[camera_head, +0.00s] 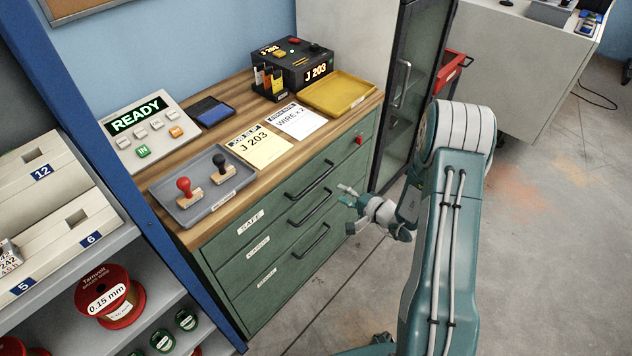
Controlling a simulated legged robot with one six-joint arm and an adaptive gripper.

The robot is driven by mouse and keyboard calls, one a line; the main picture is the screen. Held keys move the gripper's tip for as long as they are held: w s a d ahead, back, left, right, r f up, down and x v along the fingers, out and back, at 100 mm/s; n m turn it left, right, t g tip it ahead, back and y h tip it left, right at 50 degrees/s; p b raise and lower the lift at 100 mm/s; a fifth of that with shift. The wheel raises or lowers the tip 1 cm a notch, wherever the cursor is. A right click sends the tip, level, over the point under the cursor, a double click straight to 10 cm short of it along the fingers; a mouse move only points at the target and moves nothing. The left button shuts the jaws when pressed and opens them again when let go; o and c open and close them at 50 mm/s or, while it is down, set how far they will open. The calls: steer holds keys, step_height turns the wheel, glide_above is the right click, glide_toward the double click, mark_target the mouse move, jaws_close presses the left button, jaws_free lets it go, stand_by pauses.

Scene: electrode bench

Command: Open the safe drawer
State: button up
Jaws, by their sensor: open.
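The safe drawer (278,201) is the top drawer of a green cabinet and carries a "SAFE" label (250,222). It looks closed, flush with the drawers below. Its dark bar handle (311,181) is in plain view. A small red knob or button (359,140) sits at the right end of its front. My gripper (346,206) is open and empty. It is in front of the cabinet, to the right of the handles and a little lower in the picture than the top handle. It appears apart from the handle; the exact gap cannot be told.
Two more drawers with handles (312,241) lie below. The wooden top (228,135) holds a grey tray (205,206) with two stamps, paper slips, a yellow tray (340,94) and a black device (292,62). A glass-doored cabinet (408,90) stands right. Floor in front is clear.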

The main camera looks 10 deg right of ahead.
mark_target(316, 180)
steer(key=x, duration=1)
steer(key=shift+w+a, duration=0.2)
steer(key=shift+a, duration=0.05)
jaws_close()
